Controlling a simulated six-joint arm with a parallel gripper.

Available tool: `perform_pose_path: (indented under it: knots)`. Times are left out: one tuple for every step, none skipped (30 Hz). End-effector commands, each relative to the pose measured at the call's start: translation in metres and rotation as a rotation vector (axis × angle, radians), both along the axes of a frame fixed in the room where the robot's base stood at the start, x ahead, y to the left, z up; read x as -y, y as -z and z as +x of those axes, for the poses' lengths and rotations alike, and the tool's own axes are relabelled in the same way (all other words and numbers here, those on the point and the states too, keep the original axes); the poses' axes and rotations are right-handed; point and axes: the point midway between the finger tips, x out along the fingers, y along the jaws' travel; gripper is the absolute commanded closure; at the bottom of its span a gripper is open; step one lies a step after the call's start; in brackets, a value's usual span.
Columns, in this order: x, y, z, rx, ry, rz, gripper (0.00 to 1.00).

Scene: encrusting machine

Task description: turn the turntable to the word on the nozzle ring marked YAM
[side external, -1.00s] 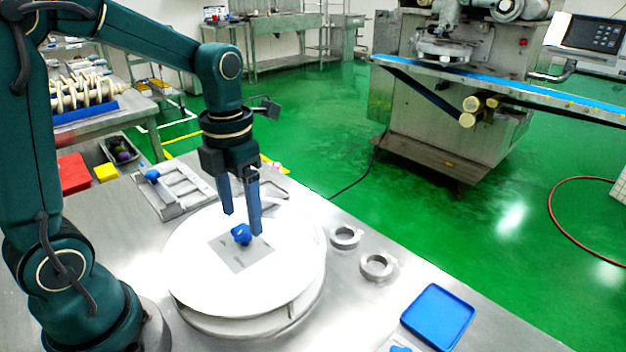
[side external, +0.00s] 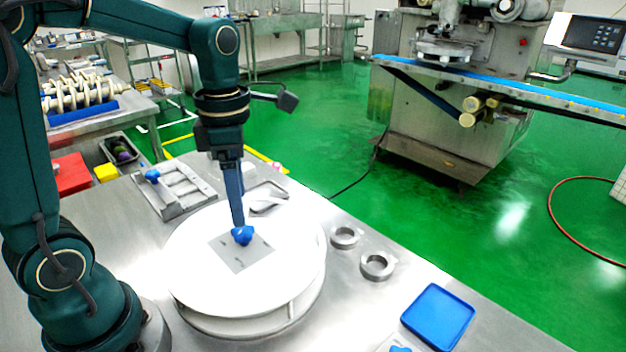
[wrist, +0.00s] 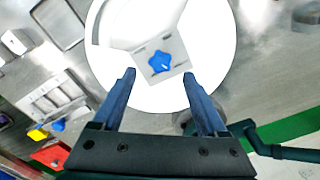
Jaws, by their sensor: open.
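The turntable shows as a white round disc (side external: 195,265) on the steel table, and also in the wrist view (wrist: 115,72). A square grey plate (side external: 232,258) lies at its middle with small dark marks; I cannot read any word on them. A blue lobed knob (side external: 242,236) sits on the plate, and it shows whole in the wrist view (wrist: 160,62). My gripper (side external: 236,222) points down above the knob, its fingers overlapping in the side view. In the wrist view the gripper (wrist: 159,75) is open, with the fingertips wide apart on either side of the knob.
Two metal rings (side external: 377,265) lie right of the turntable, their markings unreadable. A blue tray (side external: 438,317) is at the front right. A metal frame holder with a blue knob (side external: 152,175) stands at the back left, near red (side external: 70,174) and yellow blocks (side external: 106,173).

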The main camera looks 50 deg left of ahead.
Motion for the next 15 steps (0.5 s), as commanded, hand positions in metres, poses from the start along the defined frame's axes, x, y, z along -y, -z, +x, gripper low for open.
perform_pose_path:
  knots:
    - [-0.0001,0.0,-0.0003,0.0,0.106,0.0,0.25]
    - [-0.0001,0.0,-0.0004,0.0,0.173,0.0,0.25]
    - [-0.0002,0.0,-0.0006,0.0,0.256,0.0,0.25]
    - [-0.0002,0.0,-0.0007,0.0,0.314,0.0,0.25]
    - [-0.0002,-0.0001,-0.0008,0.0,0.366,0.0,0.25]
    - [-0.0003,-0.0001,-0.001,0.0,0.429,0.0,0.25]
    - [-0.0002,-0.0001,-0.0011,0.0,0.47,0.0,0.25]
    - [-0.0003,-0.0001,-0.0012,0.0,0.504,0.0,0.25]
    - [-0.0004,-0.0001,-0.0013,0.0,0.542,0.0,0.25]
    - [-0.0003,-0.0001,-0.0014,0.0,0.564,0.0,0.25]
    - [-0.0003,0.0002,-0.0015,0.0,0.582,0.0,0.25]
    - [-0.0003,0.0012,-0.0016,0.0,0.597,0.0,0.25]
    - [-0.0003,0.0026,-0.0018,-0.001,0.605,-0.001,0.25]
    - [-0.0003,0.0047,-0.002,-0.002,0.609,-0.001,0.25]
    - [-0.0004,0.0082,-0.0021,-0.002,0.61,-0.001,0.25]
